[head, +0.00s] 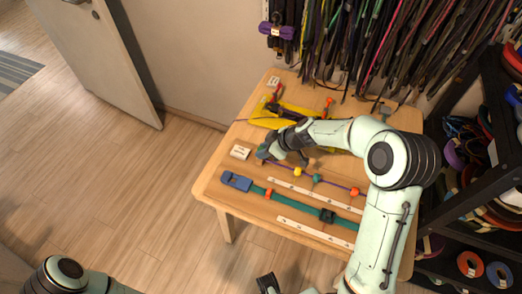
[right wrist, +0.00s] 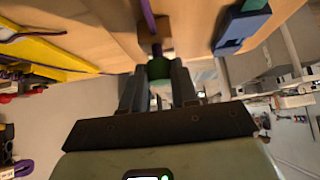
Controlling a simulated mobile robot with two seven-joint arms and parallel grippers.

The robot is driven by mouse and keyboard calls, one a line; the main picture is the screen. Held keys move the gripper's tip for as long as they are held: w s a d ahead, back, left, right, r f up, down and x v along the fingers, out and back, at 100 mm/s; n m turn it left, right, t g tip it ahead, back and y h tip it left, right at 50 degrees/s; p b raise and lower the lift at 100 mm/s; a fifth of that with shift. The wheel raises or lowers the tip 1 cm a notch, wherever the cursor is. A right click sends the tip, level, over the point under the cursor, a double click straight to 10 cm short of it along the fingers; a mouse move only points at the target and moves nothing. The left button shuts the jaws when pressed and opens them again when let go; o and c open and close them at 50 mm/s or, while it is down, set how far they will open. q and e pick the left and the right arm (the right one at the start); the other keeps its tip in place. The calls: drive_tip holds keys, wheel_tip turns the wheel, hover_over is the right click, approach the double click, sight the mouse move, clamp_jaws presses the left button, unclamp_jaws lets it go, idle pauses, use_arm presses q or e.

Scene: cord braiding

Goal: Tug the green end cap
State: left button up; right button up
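The green end cap (right wrist: 158,68) shows in the right wrist view at the end of a purple cord (right wrist: 148,18), by a brown block (right wrist: 154,38). My right gripper (right wrist: 159,72) has a finger on each side of the cap, and both look pressed against it. In the head view my right gripper (head: 266,152) is low over the left part of the table, and it mostly hides the cap. The purple cord (head: 330,184) runs right from there with yellow, green and orange beads. A dark gripper part (head: 268,284), seemingly my left, is cut off at the bottom edge.
The wooden table (head: 215,190) also holds a blue clamp (head: 236,181) on a green strap, white strips (head: 315,232), a small white card (head: 240,152) and a yellow tool tray (head: 265,122). Cords hang behind; a dark shelf (head: 480,200) stands right. The floor left is clear.

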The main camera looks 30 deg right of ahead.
drive_tip(key=shift+s+f+b, duration=0.1)
drive_tip(key=shift+f+b, duration=0.05)
drive_tip(key=shift+b, duration=0.45)
idle(1.0)
drive_tip(key=o, duration=1.2)
drive_tip(key=shift+d, duration=0.1)
drive_tip(key=shift+v, duration=3)
